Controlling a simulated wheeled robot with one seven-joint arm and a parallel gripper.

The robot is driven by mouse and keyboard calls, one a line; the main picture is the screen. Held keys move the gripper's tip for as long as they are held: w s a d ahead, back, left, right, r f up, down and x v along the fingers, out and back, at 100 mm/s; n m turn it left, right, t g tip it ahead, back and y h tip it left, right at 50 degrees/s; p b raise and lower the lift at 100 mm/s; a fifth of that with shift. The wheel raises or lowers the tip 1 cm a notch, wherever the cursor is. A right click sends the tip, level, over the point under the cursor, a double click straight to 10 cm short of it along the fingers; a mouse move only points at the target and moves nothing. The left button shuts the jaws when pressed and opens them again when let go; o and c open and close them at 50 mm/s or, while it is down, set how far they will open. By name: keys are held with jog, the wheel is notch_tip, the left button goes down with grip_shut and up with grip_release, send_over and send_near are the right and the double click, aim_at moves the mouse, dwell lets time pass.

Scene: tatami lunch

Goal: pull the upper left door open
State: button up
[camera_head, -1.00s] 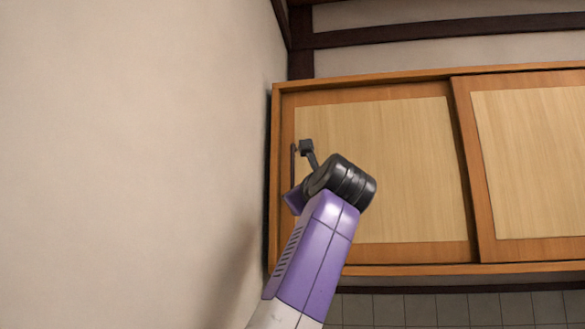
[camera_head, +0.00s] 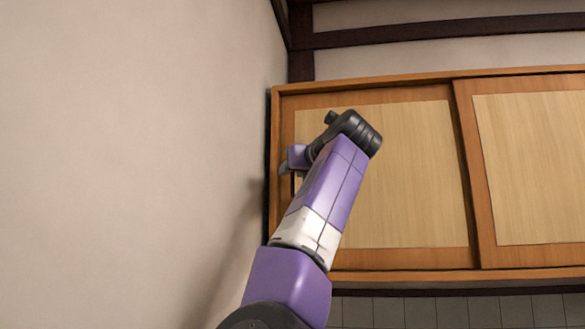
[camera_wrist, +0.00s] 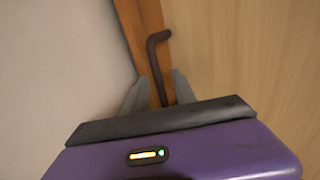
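The upper left door (camera_head: 420,180) is a pale wood panel in an orange-brown frame, and it looks closed. Its dark bar handle (camera_wrist: 155,50) is near the door's left edge; in the head view my arm and gripper cover most of it. My gripper (camera_wrist: 160,77) is at the handle, with its two grey fingers apart and the bent bar running between them. I cannot tell whether either finger touches the bar. In the head view my gripper (camera_head: 285,166) is in front of the door's left frame, partly hidden by my wrist.
A plain wall (camera_head: 130,150) stands close on the left of the cabinet and my gripper. A second door (camera_head: 535,170) is to the right, its frame overlapping the first. Dark beams (camera_head: 430,32) run above, and grey tiles (camera_head: 450,308) show below.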

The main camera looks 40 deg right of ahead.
jog(key=shift+w+d, duration=0.15)
jog(key=shift+w, duration=0.3)
jog(key=shift+c, duration=0.4)
grip_shut()
dwell(0.8)
